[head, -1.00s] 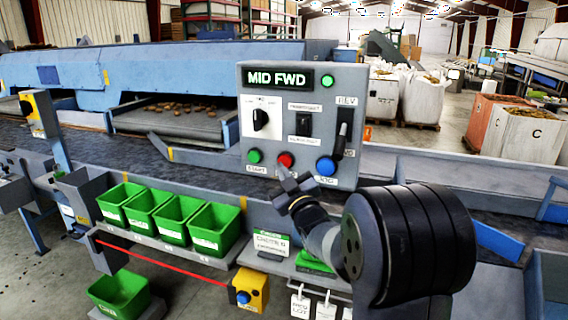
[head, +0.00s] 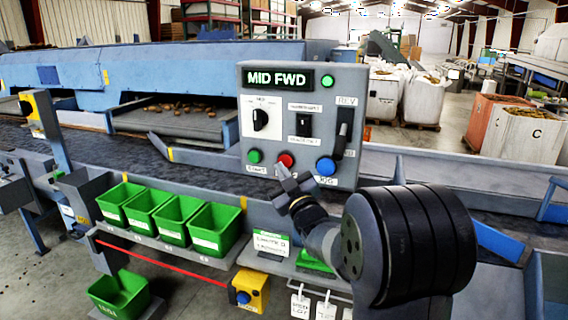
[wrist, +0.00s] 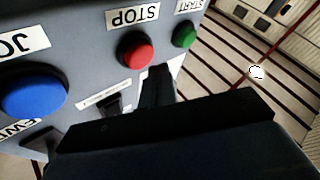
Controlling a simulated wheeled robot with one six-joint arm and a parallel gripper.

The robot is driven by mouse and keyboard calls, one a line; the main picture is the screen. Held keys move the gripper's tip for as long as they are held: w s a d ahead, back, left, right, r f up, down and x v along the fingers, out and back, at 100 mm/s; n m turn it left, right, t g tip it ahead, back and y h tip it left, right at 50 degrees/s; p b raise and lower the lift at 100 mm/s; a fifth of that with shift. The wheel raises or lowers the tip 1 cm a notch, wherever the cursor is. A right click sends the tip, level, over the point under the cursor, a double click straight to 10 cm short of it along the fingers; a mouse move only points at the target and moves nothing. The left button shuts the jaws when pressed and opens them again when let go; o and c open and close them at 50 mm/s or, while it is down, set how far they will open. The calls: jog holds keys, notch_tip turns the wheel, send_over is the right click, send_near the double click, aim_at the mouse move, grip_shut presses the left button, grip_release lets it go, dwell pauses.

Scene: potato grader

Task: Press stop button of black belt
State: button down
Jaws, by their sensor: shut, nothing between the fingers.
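The grey control box (head: 246,110) has a display reading MID FWD (head: 275,79). Its red button (head: 287,159) sits between a green button (head: 255,156) and a blue button (head: 326,166). In the wrist view the red button (wrist: 134,50) is labelled STOP, the green button (wrist: 184,34) START. My gripper (head: 280,172) is shut and empty, its tip just below the red button. In the wrist view the dark fingers (wrist: 157,88) point at the box close to the red button; I cannot tell whether they touch it. The dark belt (head: 200,180) runs behind the box.
The box also carries a selector knob (head: 260,120), a black switch (head: 303,124), a lever (head: 341,134) and a lit green lamp (head: 328,82). Green bins (head: 214,229) hang at lower left. A yellow box with a blue button (head: 250,291) sits low in front.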

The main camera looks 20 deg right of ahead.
jog(key=shift+w, duration=0.1)
dwell(0.7)
jog(key=shift+w+d+b, duration=0.25)
jog(key=shift+b, duration=0.1)
jog(key=shift+w+d, duration=0.25)
jog(key=shift+w, duration=0.15)
dwell(0.7)
jog(key=shift+s+a+b, duration=0.1)
jog(key=shift+b, duration=0.3)
jog(key=shift+s+a+b, duration=0.4)
jog(key=shift+s+b, duration=0.1)
jog(key=shift+s, duration=0.15)
jog(key=s+a+b, duration=0.1)
jog(key=s, duration=0.1)
jog(key=s+a+b, duration=0.1)
jog(key=s+b, duration=0.1)
jog(key=shift+a, duration=0.4)
